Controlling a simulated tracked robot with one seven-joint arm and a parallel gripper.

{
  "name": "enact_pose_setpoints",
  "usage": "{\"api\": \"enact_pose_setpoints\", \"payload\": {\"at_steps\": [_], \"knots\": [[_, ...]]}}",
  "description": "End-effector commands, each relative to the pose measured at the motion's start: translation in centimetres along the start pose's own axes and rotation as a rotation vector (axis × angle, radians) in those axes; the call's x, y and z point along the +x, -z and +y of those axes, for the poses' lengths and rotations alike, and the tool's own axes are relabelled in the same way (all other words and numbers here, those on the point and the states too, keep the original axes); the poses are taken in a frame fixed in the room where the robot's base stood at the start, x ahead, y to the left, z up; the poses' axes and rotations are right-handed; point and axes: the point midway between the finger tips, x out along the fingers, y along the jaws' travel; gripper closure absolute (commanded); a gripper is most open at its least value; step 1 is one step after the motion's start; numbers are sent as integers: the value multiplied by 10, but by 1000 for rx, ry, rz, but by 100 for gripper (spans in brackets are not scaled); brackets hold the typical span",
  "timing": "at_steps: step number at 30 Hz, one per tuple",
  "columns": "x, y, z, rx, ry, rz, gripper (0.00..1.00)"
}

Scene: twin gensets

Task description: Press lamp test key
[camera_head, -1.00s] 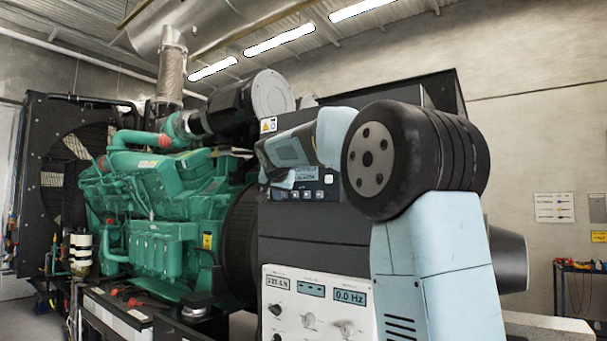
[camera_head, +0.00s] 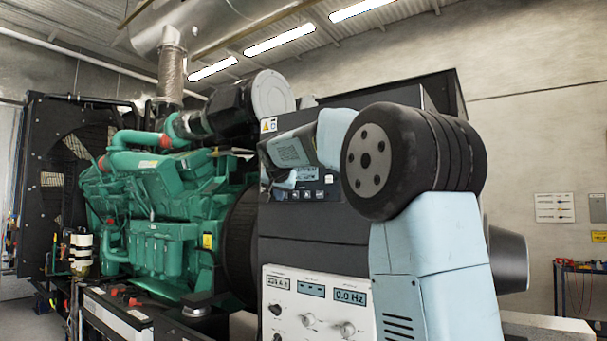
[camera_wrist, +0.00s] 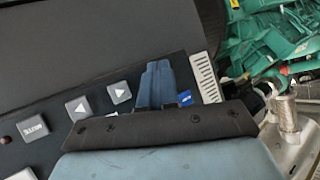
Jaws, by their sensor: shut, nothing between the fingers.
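The controller panel (camera_head: 307,184) on the dark genset cabinet has a lit display and a row of small keys; a pale key (camera_head: 329,179) sits at its right. In the wrist view, the dark panel face shows a grey labelled key (camera_wrist: 33,132), two grey arrow keys (camera_wrist: 78,107) (camera_wrist: 119,92) and part of a blue key (camera_wrist: 185,97). I cannot tell which key is the lamp test key. My gripper (camera_wrist: 157,75) is shut and empty, its blue fingers over the panel beside the right arrow key. Contact cannot be told. The fingers hide part of the panel.
A white lower panel (camera_head: 290,315) with knobs and meters is below the controller. The green engine (camera_head: 150,215) stands to the left. A warning label (camera_head: 268,125) is at the cabinet's upper left. My own arm covers the cabinet's right side.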

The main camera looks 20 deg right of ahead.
Motion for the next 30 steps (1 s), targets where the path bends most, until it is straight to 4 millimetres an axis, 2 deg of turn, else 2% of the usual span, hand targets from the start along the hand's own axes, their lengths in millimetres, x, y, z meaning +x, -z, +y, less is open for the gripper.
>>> {"api": "enact_pose_setpoints", "payload": {"at_steps": [12,30], "knots": [[1,1,1,0,0,0,100],[-11,-8,-8,0,-1,-1,100]]}}
